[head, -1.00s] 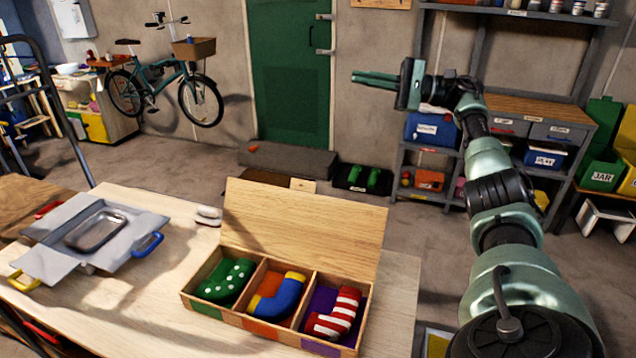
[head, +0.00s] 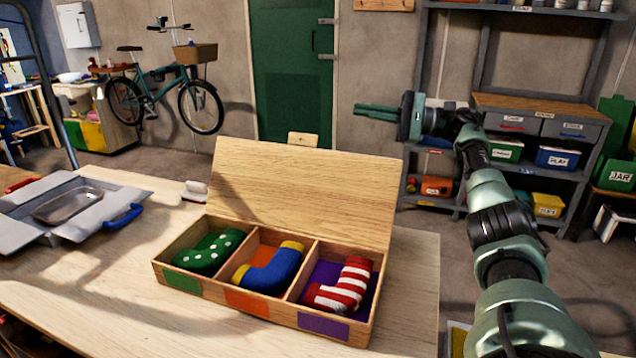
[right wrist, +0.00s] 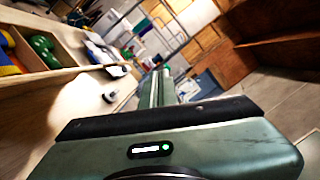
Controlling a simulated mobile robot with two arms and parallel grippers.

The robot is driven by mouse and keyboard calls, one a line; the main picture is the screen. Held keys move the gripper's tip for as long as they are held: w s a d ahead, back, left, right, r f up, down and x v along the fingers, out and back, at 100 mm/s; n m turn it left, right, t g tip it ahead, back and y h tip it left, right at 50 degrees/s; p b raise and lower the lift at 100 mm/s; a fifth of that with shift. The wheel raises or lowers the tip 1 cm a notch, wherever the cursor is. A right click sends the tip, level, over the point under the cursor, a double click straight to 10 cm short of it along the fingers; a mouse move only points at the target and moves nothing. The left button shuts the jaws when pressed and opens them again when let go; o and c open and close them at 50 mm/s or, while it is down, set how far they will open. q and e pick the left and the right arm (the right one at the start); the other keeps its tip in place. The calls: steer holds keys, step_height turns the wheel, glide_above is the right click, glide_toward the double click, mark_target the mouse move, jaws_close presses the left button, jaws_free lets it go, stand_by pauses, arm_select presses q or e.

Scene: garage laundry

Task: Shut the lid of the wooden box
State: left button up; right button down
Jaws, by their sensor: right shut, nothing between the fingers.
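The wooden box (head: 262,308) stands on the table with its lid (head: 300,195) raised at the back, leaning slightly backward. Its three compartments hold a green sock with white dots (head: 210,250), a blue sock with yellow ends (head: 270,268) and a red-and-white striped sock (head: 342,288). My right gripper (head: 358,110) is shut and empty, held in the air above and behind the lid's right end, apart from it, its fingers pointing left. The right wrist view shows its fingers (right wrist: 158,88) together and part of the box (right wrist: 50,78) at upper left. My left gripper is not in view.
A grey tray-like case (head: 70,205) with a blue handle lies on the table at left. A small white object (head: 195,190) lies left of the lid. Shelving (head: 540,150) stands behind my right arm. The table (head: 410,300) is clear right of the box.

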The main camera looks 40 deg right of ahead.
step_height(320, 180, down, 10)
steer(key=f+b, duration=0.1)
steer(key=b, duration=0.6)
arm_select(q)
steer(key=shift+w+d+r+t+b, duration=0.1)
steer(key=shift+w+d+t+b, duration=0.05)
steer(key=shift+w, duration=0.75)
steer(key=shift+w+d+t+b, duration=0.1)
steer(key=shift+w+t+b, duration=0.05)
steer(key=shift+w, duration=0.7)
arm_select(e)
steer(key=w+a+r, duration=0.3)
steer(key=w+a, duration=0.3)
steer(key=a, duration=0.3)
steer(key=shift+a+r, duration=0.2)
steer(key=shift+r, duration=0.05)
